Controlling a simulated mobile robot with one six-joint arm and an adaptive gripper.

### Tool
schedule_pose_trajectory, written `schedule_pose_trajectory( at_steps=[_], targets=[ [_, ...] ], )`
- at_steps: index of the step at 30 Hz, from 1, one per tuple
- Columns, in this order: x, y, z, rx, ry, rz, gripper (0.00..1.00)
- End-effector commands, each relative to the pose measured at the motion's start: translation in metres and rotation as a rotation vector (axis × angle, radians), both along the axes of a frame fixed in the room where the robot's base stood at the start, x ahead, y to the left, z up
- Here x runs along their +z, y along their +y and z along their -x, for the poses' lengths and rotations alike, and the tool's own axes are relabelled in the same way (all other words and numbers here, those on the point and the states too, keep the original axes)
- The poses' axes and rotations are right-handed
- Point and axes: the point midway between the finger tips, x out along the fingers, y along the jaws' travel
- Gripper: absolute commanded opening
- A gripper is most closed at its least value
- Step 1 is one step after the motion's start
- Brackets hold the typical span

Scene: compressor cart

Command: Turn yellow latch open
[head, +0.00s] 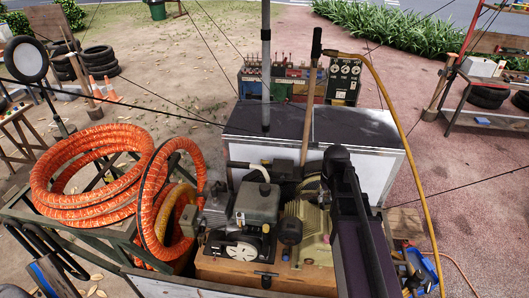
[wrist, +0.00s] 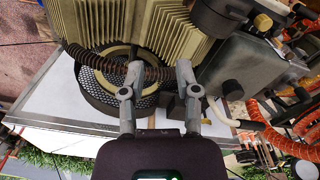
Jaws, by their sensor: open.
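My gripper (wrist: 160,72) is open, its two grey fingers spread in the wrist view with nothing held between them. The fingers stand in front of a tan ribbed engine housing (wrist: 110,22) and a round black mesh grille (wrist: 95,90). A small yellow piece (wrist: 214,108), possibly the latch, shows just right of the right finger, beside a white pipe and a dark block (wrist: 172,106). I cannot tell its exact shape or position. In the head view the ribbed housing (head: 315,232) is partly behind my dark arm, which hides my fingertips; I cannot make out the latch there.
A brown coiled hose (wrist: 120,65) crosses close to the fingers. A grey tank (wrist: 240,75) stands at right. Orange hose coils (head: 85,170) lie left of the machine. A white-sided box (head: 235,125) with a dark top stands behind it, and a yellow hose (head: 398,125) hangs at right.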

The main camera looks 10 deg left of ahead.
Motion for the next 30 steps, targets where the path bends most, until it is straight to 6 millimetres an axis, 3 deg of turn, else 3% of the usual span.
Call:
schedule_pose_trajectory(
  at_steps=[1, 8, 18, 24, 30],
  targets=[
    [0.012, 0.011, -0.032, 0.063, 0.001, 0.003, 0.41],
    [0.017, 0.064, -0.12, 0.39, 0.012, 0.016, 0.41],
    [0.017, 0.177, -0.254, 0.939, 0.033, 0.031, 0.41],
    [0.017, 0.225, -0.297, 1.156, 0.042, 0.036, 0.41],
    [0.017, 0.244, -0.309, 1.24, 0.045, 0.037, 0.41]
  ],
)
